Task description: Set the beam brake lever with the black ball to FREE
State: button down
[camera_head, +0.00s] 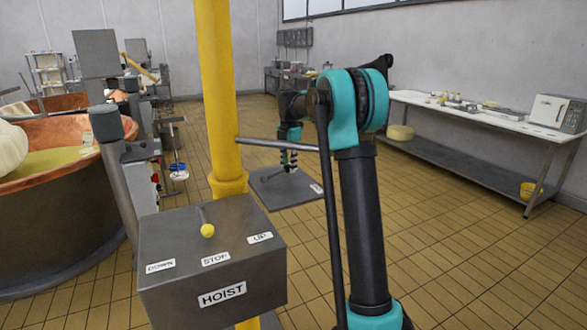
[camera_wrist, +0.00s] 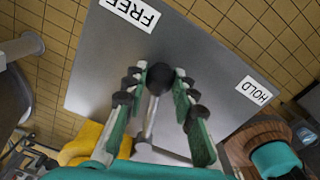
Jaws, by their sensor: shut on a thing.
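The beam brake is a grey plate (camera_wrist: 105,65) with a white FREE label (camera_wrist: 130,12) and a white HOLD label (camera_wrist: 253,90). Its lever (camera_wrist: 149,118) is a thin metal rod ending in a black ball (camera_wrist: 159,77). My gripper (camera_wrist: 157,84) is shut on the black ball, which sits between the two fingertips. In the wrist view the ball lies between the two labels, beyond neither. In the head view my gripper (camera_head: 288,160) is low over the plate (camera_head: 270,190), behind the yellow post; the ball is hidden there.
A HOIST box (camera_head: 215,265) with a yellow-ball lever (camera_head: 207,230) stands in front, on the yellow post (camera_head: 217,90). A grey bar (camera_head: 275,144) runs from the post. A copper vat (camera_head: 65,130) is at left, a white table (camera_head: 480,115) at right. Open floor lies between.

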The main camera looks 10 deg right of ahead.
jog(key=shift+w+a+n, duration=1.25)
jog(key=shift+a+n, duration=0.05)
jog(key=shift+n, duration=0.4)
jog(key=c, duration=1.2)
grip_release()
jog(key=shift+a, duration=0.1)
notch_tip(320, 180, up, 12)
jog(key=shift+d, duration=0.25)
